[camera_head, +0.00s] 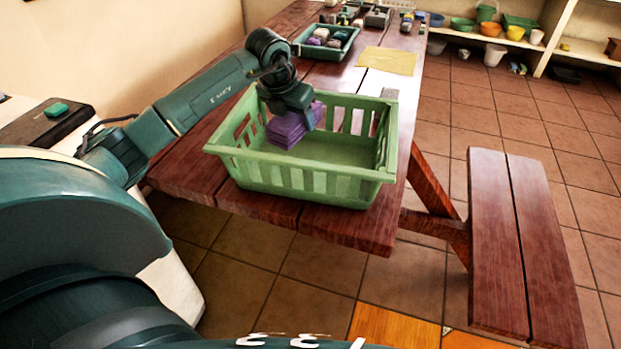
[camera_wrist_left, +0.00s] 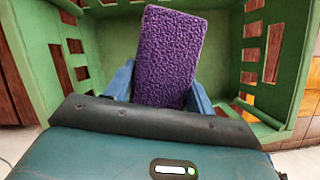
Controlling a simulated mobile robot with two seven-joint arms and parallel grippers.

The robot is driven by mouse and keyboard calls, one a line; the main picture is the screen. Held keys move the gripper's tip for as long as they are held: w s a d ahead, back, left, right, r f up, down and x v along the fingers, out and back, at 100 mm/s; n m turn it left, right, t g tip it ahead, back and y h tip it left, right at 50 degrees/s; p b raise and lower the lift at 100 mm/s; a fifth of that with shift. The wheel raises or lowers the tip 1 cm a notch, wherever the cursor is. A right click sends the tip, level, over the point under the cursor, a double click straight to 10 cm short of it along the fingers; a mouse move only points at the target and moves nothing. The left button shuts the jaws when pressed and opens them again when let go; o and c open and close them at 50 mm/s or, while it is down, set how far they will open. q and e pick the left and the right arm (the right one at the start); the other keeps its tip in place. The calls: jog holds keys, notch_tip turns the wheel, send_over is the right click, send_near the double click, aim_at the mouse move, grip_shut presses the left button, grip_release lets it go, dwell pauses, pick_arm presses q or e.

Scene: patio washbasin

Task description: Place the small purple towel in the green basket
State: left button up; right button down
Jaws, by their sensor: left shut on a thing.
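The small purple towel (camera_head: 292,125) is a folded block with a rough surface. My left gripper (camera_head: 293,108) is shut on it and holds it over the green basket (camera_head: 310,182), inside the rim outline. In the left wrist view the towel (camera_wrist_left: 168,55) sits between the two blue fingers (camera_wrist_left: 160,88), with the basket's green floor and slotted walls (camera_wrist_left: 40,60) around it. A gap between towel and basket floor is hard to judge. The basket stands on the near end of the wooden table. My right gripper is not in view.
The wooden picnic table (camera_head: 340,222) carries a yellow cloth (camera_head: 387,60) and a dark green tray (camera_head: 325,42) with several rolled items behind the basket. A bench (camera_head: 520,240) stands to the right. Shelves (camera_head: 545,40) with pots are at the back right.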

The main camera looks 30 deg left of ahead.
aim_at(277, 121)
pick_arm(q)
jog(key=a+f+n, duration=0.1)
jog(key=f, duration=0.1)
jog(key=a+f+n+y, duration=0.1)
jog(key=f, duration=0.1)
jog(key=a+f+n+b, duration=0.1)
jog(key=f, duration=0.2)
jog(key=shift+w+a+f+n, duration=0.1)
jog(key=shift+n, duration=0.2)
jog(key=shift+f, duration=2.4)
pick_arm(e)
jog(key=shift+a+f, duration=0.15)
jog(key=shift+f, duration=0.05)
pick_arm(q)
jog(key=shift+f, duration=0.1)
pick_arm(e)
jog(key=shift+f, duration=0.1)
pick_arm(q)
jog(key=o, duration=1)
jog(key=shift+o, duration=0.2)
jog(key=shift+r, duration=0.55)
jog(key=v, duration=1.1)
jog(key=shift+d+p, duration=0.3)
jog(key=shift+d, duration=0.05)
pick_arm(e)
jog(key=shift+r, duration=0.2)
